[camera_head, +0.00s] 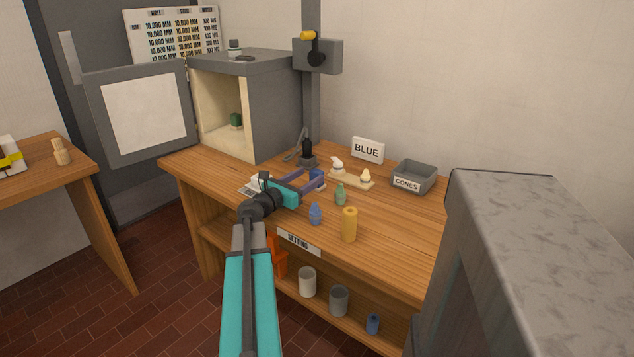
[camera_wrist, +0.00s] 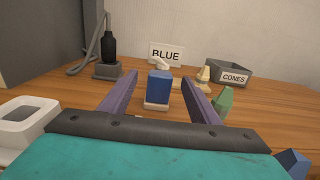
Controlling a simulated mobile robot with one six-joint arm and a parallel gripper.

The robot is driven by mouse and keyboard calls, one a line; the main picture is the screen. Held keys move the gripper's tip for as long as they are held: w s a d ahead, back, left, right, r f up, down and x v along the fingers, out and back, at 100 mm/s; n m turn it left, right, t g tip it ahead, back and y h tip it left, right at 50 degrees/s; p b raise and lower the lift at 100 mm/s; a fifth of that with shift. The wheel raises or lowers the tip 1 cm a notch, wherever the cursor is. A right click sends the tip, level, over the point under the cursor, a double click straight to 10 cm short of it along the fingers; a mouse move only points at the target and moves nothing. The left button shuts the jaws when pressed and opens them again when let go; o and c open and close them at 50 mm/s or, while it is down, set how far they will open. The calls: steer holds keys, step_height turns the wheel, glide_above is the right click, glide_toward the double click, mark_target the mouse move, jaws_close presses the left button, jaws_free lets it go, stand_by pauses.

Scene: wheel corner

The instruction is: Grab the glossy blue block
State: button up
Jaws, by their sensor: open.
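The blue block (camera_wrist: 159,87) stands upright on a small pale base in the wrist view, between and a little beyond the two fingers. In the head view the blue block (camera_head: 317,177) shows at the far end of my gripper (camera_head: 315,183), partly covered by it. My gripper (camera_wrist: 158,92) has its two purple fingers apart, one on each side of the block, with nothing held. I cannot tell whether either finger touches the block.
A green piece (camera_head: 340,195), a blue cone-like piece (camera_head: 315,214) and a yellow cylinder (camera_head: 349,225) stand right of my gripper. Behind are a BLUE sign (camera_head: 367,150), a CONES bin (camera_head: 414,177) and a black bottle-shaped tool (camera_wrist: 109,57). A white square dish (camera_wrist: 25,115) is at left.

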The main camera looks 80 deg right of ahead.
mark_target(313, 173)
steer(key=shift+b+x, duration=0.3)
steer(key=shift+x, duration=2.35)
steer(key=c, duration=1.2)
